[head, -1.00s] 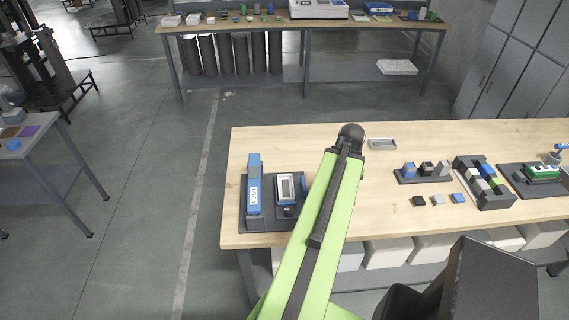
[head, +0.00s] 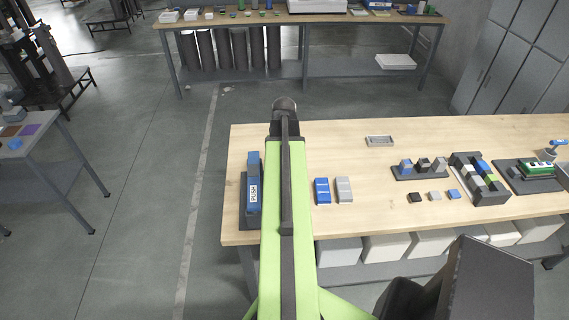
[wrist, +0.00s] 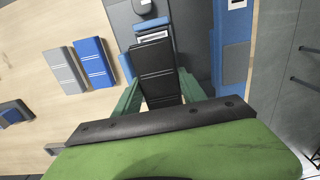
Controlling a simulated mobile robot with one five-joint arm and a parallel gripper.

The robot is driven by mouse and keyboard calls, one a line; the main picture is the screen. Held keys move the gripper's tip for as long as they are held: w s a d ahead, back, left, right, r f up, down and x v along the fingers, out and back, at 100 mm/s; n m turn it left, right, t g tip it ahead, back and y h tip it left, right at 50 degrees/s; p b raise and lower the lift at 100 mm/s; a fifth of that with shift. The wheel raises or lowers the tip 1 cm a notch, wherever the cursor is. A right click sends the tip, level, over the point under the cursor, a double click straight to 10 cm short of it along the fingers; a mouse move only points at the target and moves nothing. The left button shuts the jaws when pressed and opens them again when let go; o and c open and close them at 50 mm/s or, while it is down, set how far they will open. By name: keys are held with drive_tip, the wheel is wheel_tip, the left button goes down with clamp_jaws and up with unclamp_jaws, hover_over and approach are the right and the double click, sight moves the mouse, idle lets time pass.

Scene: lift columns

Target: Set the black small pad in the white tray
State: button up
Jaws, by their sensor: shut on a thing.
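My gripper (wrist: 160,95) shows in the wrist view with its green fingers shut on the black small pad (wrist: 155,65), a flat dark pad with fine lines across it. The pad lies over or close to the dark mat's fixture; I cannot tell whether it touches it. In the head view my own arm hides gripper and pad. A small shallow tray (head: 380,141), pale grey-white, lies at the back of the bench, right of my arm, and looks empty. Its edge shows at the lower left of the wrist view (wrist: 54,148).
A blue pad (head: 322,191) and a grey pad (head: 344,190) lie right of my arm. Racks with blocks (head: 420,172) fill the right side. Bare wood lies between the pads and the tray.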

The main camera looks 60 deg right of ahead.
drive_tip(key=shift+f+b, duration=2.8)
drive_tip(key=shift+f, duration=0.05)
drive_tip(key=shift+s+f+b, duration=0.1)
drive_tip(key=shift+f+b, duration=0.5)
drive_tip(key=o, duration=1.5)
drive_tip(key=o, duration=0.5)
drive_tip(key=shift+s, duration=0.1)
